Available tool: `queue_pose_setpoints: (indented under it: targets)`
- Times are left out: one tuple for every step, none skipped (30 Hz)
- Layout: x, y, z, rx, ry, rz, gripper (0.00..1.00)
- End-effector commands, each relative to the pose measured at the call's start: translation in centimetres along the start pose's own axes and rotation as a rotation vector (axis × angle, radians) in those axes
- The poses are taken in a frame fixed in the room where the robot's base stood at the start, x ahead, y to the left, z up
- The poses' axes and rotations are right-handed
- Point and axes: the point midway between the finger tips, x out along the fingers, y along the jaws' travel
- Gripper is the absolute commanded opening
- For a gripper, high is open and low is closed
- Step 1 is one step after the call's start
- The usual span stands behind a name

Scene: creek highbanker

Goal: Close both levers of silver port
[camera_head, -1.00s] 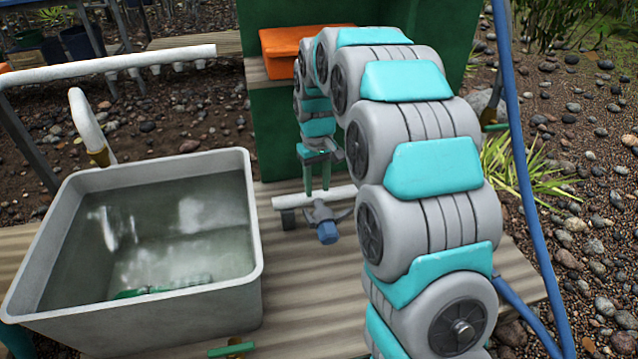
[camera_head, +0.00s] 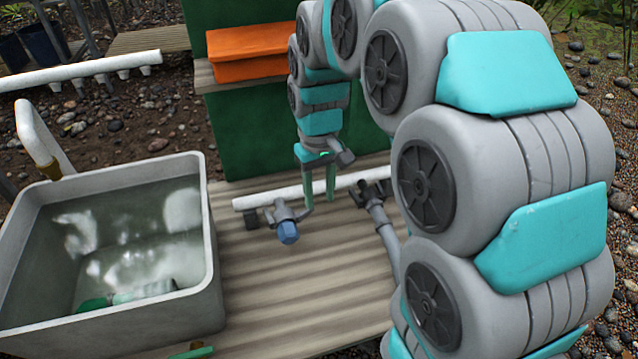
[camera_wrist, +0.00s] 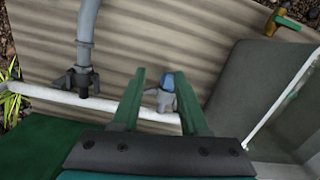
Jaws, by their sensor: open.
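A grey metallic fitting with a blue cap (camera_head: 286,222) lies on the wooden deck in front of a white pipe; short arms stick out from its sides. A second grey fitting with dark side lugs (camera_head: 372,193) ends a grey hose to its right. I cannot tell which is the silver port, nor how its levers stand. My gripper (camera_head: 320,203) is open and empty, its green fingers pointing down between the two fittings. In the wrist view, the blue-capped fitting (camera_wrist: 165,97) shows between my fingers (camera_wrist: 159,75), and the hose fitting (camera_wrist: 80,80) lies left of them.
The white pipe (camera_head: 262,198) runs along the deck (camera_head: 275,285). A grey basin of water (camera_head: 212,265) stands at left. A green cabinet (camera_head: 240,135) with an orange box (camera_head: 250,50) rises behind. The front deck between basin and hose is clear.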

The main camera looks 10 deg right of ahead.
Motion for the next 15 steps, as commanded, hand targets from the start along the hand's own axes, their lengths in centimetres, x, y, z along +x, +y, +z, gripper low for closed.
queue_pose_setpoints:
  targets:
    - [-0.35,-0.19,0.4,-0.001,0.001,0.0,0.44]
    - [-0.44,-0.27,0.59,0.0,0.0,0.0,0.44]
    - [-0.53,-0.36,0.81,0.0,0.0,0.0,0.44]
    - [-0.57,-0.42,0.96,0.0,-0.001,0.0,0.44]
    - [-0.61,-0.46,1.07,0.0,-0.002,0.0,0.44]
    - [-0.63,-0.51,1.19,0.001,-0.002,0.0,0.44]
    - [-0.64,-0.53,1.25,0.001,-0.003,0.0,0.44]
    - [-0.64,-0.55,1.3,0.001,-0.003,0.0,0.44]
    - [-0.63,-0.56,1.34,0.001,-0.004,0.0,0.44]
    - [-0.63,-0.56,1.35,0.001,-0.004,0.0,0.44]
    - [-0.62,-0.56,1.35,0.001,-0.004,0.0,0.44]
    - [-0.61,-0.56,1.35,0.001,-0.004,0.0,0.44]
    - [-0.6,-0.56,1.35,0.001,-0.004,0.0,0.44]
    - [-0.6,-0.55,1.34,0.001,-0.004,0.0,0.44]
    - [-0.59,-0.55,1.34,0.001,-0.005,0.0,0.44]
